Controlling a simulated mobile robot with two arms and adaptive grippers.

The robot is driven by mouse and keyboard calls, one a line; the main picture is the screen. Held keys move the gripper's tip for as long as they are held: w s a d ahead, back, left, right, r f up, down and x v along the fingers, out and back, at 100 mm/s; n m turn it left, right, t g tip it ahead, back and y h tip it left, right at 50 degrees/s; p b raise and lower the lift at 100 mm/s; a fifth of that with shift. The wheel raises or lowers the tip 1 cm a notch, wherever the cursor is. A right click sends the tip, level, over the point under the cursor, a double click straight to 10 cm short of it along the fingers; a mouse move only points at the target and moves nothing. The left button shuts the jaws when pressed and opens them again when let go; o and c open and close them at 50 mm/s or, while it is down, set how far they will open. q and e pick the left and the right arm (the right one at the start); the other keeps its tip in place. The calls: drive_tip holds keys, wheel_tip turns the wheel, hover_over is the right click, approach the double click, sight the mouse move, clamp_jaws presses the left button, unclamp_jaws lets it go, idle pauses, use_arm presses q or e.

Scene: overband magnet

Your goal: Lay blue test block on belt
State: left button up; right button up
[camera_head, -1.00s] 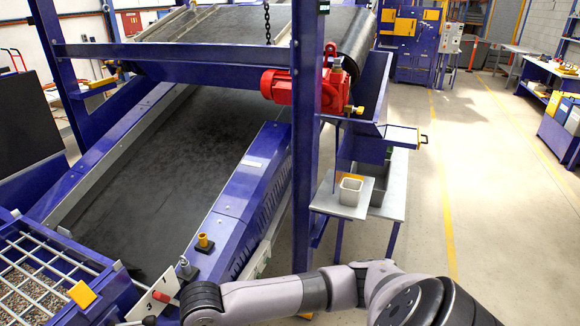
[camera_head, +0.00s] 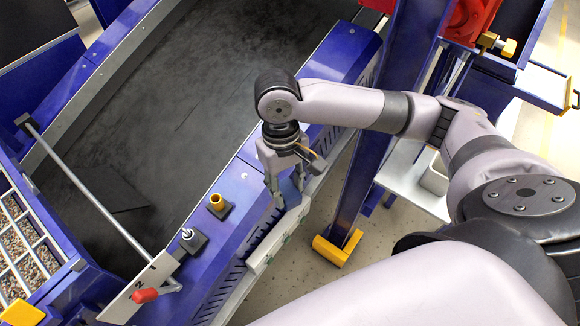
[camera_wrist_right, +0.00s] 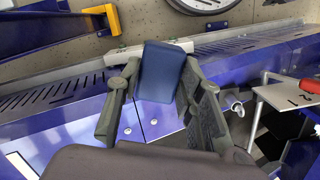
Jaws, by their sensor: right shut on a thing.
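My right gripper (camera_head: 285,194) hangs fingers down over the blue side rail of the conveyor, near its outer edge. In the right wrist view, my right gripper (camera_wrist_right: 155,100) is shut on the blue test block (camera_wrist_right: 160,72), a dark blue rounded block held between the two fingers. In the head view the block (camera_head: 290,190) shows only partly, between the fingers. The dark belt (camera_head: 200,110) lies to the left of the gripper, beyond the rail, and its visible surface carries no block. My left gripper is not in view.
A yellow-topped knob (camera_head: 217,203) and a toggle switch (camera_head: 188,236) stand on the rail near the gripper. A red-handled lever (camera_head: 145,295) sits by a numbered plate. A blue post (camera_head: 370,165) with a yellow foot stands right of the rail. A grey bar spans the belt's near end.

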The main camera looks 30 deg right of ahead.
sight(291, 190)
drive_tip(key=shift+w+d+r+b, duration=0.15)
drive_tip(key=shift+r+b, duration=0.1)
drive_tip(key=shift+r, duration=0.4)
drive_tip(key=shift+w+d+r+b, duration=0.1)
drive_tip(key=shift+r+b, duration=0.15)
drive_tip(key=shift+r, duration=0.35)
drive_tip(key=shift+s+r, duration=0.4)
drive_tip(key=shift+r, duration=0.45)
drive_tip(key=shift+w, duration=0.15)
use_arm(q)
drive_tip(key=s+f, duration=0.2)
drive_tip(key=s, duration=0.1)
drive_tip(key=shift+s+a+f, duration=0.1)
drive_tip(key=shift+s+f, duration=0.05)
use_arm(e)
drive_tip(key=shift+w, duration=0.1)
